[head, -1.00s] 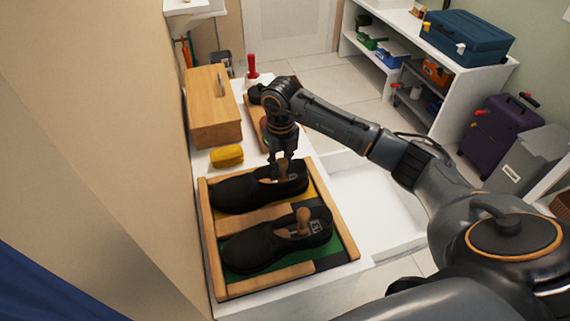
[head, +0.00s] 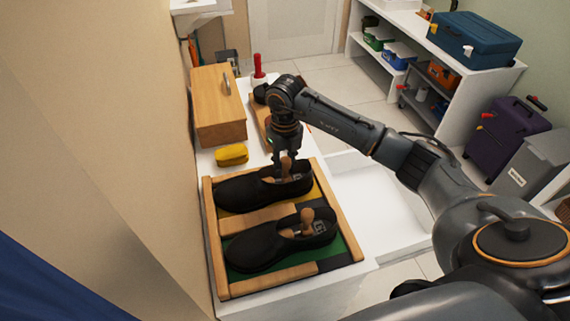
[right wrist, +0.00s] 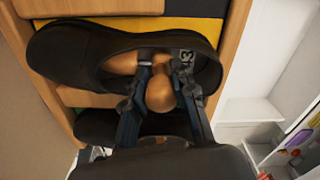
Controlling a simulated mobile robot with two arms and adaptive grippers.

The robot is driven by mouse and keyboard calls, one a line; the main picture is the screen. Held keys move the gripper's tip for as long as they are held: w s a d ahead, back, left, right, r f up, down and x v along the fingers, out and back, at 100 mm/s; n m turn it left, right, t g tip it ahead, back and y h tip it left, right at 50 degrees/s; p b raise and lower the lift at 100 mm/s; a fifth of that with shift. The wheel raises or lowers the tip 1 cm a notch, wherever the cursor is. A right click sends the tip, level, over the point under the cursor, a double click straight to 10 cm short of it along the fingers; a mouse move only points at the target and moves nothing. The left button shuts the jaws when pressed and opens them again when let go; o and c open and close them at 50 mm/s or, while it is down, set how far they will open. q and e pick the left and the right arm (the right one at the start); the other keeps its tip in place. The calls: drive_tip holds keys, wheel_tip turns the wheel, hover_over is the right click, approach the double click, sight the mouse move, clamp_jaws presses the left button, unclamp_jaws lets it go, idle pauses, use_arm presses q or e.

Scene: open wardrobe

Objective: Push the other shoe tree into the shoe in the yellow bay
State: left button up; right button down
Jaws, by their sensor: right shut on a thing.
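My right gripper (right wrist: 160,82) is shut on the knob of a wooden shoe tree (right wrist: 161,94), in the opening of the black shoe (right wrist: 75,52) in the yellow bay (right wrist: 190,28). The shoe tree's front part (right wrist: 120,63) reaches toward the toe. In the head view the right gripper (head: 287,164) points down over the heel end of this shoe (head: 240,190). How deep the tree sits is hard to tell. A second black shoe (head: 262,248) lies in the green bay (head: 335,246) with its own shoe tree (head: 307,217) in its opening. My left gripper is not in view.
The wooden tray (head: 212,250) stands on a white surface (head: 340,281) beside the beige wall. Behind it are a yellow pouch (head: 232,154), a wooden box (head: 218,110) and a red-handled item (head: 258,68). An empty white drawer-like space (head: 375,205) is at the right.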

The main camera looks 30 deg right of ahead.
drive_tip(key=shift+a, duration=0.1)
idle(0.3)
drive_tip(key=c, duration=1)
unclamp_jaws()
drive_tip(key=o, duration=0.5)
drive_tip(key=shift+f, duration=0.1)
drive_tip(key=shift+r+p, duration=2.7)
drive_tip(key=shift+r, duration=1.85)
